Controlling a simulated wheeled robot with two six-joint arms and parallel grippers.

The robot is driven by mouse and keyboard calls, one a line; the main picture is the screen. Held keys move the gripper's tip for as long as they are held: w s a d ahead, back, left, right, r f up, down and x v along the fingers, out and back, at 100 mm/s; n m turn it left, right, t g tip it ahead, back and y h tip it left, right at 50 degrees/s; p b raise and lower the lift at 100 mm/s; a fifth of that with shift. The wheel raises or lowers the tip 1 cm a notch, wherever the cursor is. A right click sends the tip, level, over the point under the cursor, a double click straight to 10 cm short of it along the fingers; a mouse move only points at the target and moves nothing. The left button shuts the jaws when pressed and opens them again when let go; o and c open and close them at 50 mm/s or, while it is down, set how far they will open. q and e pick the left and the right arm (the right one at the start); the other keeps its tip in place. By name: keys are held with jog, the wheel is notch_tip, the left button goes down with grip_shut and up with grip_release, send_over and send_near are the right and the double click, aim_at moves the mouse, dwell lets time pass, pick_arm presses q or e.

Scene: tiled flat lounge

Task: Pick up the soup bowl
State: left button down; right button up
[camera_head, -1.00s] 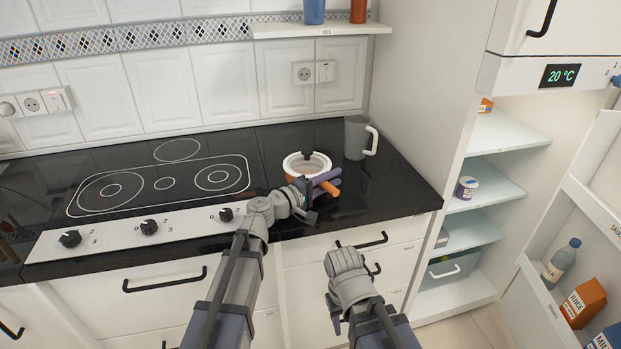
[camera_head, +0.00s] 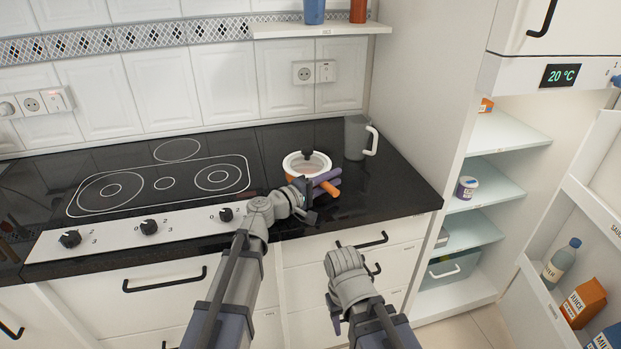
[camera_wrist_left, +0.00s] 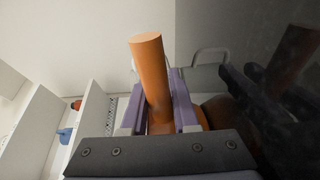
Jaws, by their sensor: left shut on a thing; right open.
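The soup bowl (camera_head: 291,171) is white inside with an orange outside and a stubby orange handle (camera_head: 328,188). It sits upright on the black counter, right of the hob. My left gripper (camera_head: 326,180) is at its front right, with its purple fingers shut on the handle. In the left wrist view the orange handle (camera_wrist_left: 152,75) stands between the two fingers, and the bowl body is mostly hidden. Something dark stands at the bowl's far rim. My right gripper (camera_head: 336,318) is low in front of the drawers, open, away from the bowl and partly hidden by its arm.
A grey jug (camera_head: 356,138) with a white handle stands behind and right of the bowl. A tall cabinet side (camera_head: 425,90) bounds the counter on the right. A wall shelf (camera_head: 330,31) holds two cups. The hob (camera_head: 160,184) at left is clear.

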pick_arm(q)
jog(key=shift+r+p, duration=0.3)
dwell(0.5)
notch_tip(320, 180, up, 9)
jog(key=p, duration=0.9)
jog(key=shift+r, duration=0.2)
jog(key=shift+r+p, duration=0.15)
jog(key=shift+p, duration=0.25)
